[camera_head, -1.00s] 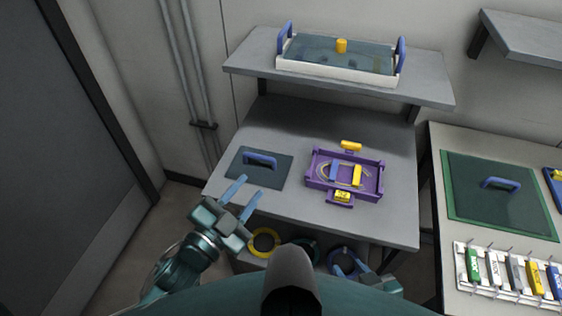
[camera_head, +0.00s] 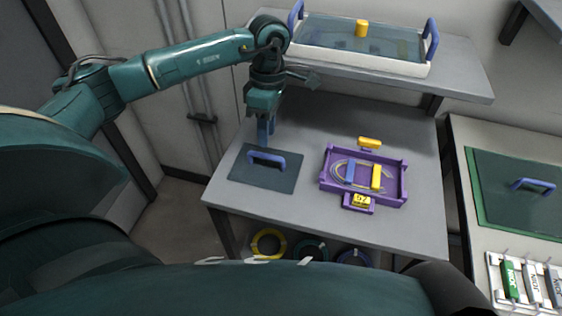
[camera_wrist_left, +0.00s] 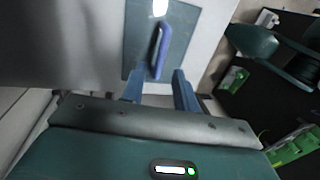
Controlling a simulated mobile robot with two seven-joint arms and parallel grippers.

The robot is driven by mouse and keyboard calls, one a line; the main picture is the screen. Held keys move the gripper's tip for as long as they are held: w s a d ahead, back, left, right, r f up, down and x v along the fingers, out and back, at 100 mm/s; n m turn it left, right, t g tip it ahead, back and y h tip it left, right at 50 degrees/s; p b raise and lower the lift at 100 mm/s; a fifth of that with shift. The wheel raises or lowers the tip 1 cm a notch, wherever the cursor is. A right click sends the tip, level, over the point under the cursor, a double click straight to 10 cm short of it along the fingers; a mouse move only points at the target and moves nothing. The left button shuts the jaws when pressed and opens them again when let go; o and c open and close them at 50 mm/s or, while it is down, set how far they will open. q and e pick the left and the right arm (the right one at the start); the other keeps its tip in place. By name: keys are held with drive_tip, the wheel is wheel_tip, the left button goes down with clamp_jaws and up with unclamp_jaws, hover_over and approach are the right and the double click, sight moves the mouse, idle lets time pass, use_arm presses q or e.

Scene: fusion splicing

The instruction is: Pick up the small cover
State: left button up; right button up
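The small cover is a dark flat plate (camera_head: 284,181) with a blue handle (camera_head: 268,158) on top. It lies flat on the left part of the grey table. It also shows in the left wrist view (camera_wrist_left: 181,50), with its handle (camera_wrist_left: 162,48) upright in the picture. My left gripper (camera_head: 266,138) points down just above and behind the handle. In the left wrist view its two blue fingers (camera_wrist_left: 158,76) are apart with nothing between them, and the handle lies ahead of the gap. My right gripper is not in view.
A purple tray (camera_head: 330,188) with a blue and a yellow piece stands right of the cover. A shelf above holds a white-rimmed tank (camera_head: 350,60). Another dark cover (camera_head: 510,205) with a blue handle lies on the right table. Cable coils (camera_head: 268,242) lie below.

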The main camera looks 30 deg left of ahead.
sight(265, 156)
use_arm(q)
drive_tip(key=f, duration=0.2)
drive_tip(key=s+f, duration=0.1)
drive_tip(key=f, duration=0.1)
drive_tip(key=f+p, duration=0.1)
drive_tip(key=f, duration=0.2)
drive_tip(key=shift+s, duration=0.3)
drive_tip(key=shift+d, duration=0.1)
clamp_jaws()
